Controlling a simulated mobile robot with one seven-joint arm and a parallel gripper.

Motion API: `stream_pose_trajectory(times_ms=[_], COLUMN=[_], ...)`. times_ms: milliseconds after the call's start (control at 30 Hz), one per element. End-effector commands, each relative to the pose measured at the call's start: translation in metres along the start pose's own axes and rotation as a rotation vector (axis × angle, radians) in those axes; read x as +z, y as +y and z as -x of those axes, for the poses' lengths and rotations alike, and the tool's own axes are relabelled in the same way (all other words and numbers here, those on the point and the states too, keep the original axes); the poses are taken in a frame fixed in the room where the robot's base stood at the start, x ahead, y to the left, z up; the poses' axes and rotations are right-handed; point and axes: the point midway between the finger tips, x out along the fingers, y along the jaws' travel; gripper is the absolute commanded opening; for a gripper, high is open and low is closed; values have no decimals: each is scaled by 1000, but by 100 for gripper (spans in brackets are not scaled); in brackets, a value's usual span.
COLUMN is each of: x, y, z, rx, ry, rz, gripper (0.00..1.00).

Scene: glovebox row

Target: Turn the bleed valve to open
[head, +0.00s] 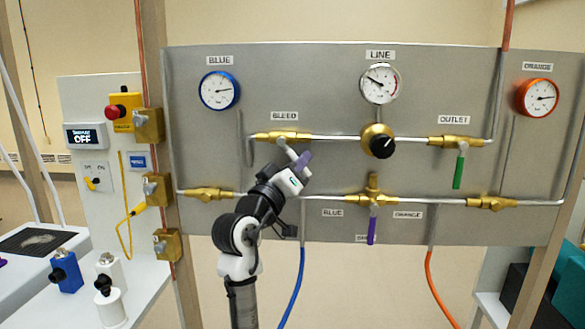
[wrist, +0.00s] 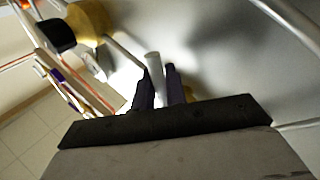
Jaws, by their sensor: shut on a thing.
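The brass bleed valve (head: 276,137) sits on the upper pipe, under the BLEED label (head: 284,116). In the wrist view, the dark fingers of my gripper (wrist: 159,88) stand on both sides of a pale bar (wrist: 153,65), which looks like the lever. The fingers hide part of the lever.
To the right are a black knob (head: 382,146) on the line regulator and a green outlet lever (head: 459,171) hanging down. Below is a purple lever (head: 371,230) on the lower pipe. A blue hose (head: 292,288) hangs right of my arm.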

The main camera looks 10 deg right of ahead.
Motion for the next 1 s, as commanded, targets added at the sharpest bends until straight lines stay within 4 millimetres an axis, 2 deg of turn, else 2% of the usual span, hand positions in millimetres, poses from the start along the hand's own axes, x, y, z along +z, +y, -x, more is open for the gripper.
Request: stream_pose_trajectory(times_ms=[400, 1000], x=[-3, -5], y=[14, 17], z=[-9, -11], rx=[0, -1], ry=[161, 215], rz=[240, 316], gripper=[0, 0])
